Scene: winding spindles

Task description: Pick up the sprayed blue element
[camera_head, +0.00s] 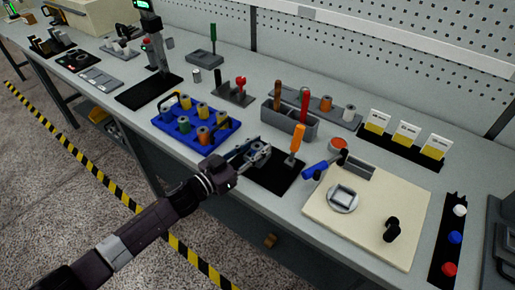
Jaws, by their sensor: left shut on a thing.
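My left gripper (257,152) reaches in from the left over the black mat (272,179) near the middle of the bench. It is shut on a small grey part (264,150), whose shape is partly hidden by the fingers. I cannot make out any blue on this part. A blue-handled tool (316,170) lies to the right of the gripper, apart from it, at the edge of the pale board (330,222). My right gripper is not in view.
A blue tray (188,139) with several spindles stands left of the gripper. A grey holder (285,124) with tools is behind it, and an orange-handled tool (297,138) stands upright close by.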

